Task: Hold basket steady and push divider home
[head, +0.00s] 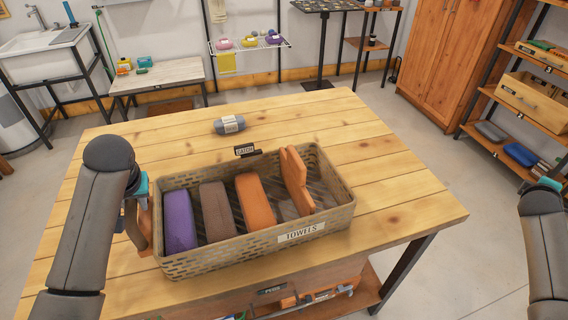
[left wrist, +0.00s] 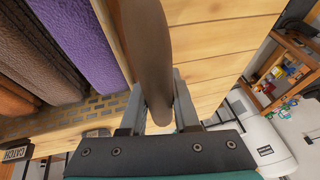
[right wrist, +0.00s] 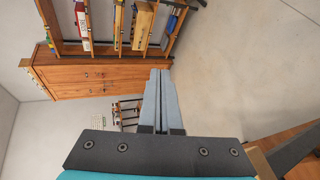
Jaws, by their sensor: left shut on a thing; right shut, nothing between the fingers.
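The woven basket (head: 217,252) with a TOWELS label stands on the wooden table. The orange divider (head: 295,180) stands in its right part, rising above the back rim and looking slightly tilted; its lower edge is hard to make out. My left gripper (head: 138,205) is at the basket's left end, shut on the brown basket handle (left wrist: 149,50), which passes between its fingers in the left wrist view. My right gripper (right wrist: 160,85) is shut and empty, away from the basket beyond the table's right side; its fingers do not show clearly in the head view.
Purple (head: 179,220), brown (head: 217,210) and orange (head: 255,200) folded towels sit left of the divider. A small CATCH sign (head: 247,151) is at the back rim. A grey roll (head: 229,124) lies behind the basket. The table's right part (head: 405,200) is clear.

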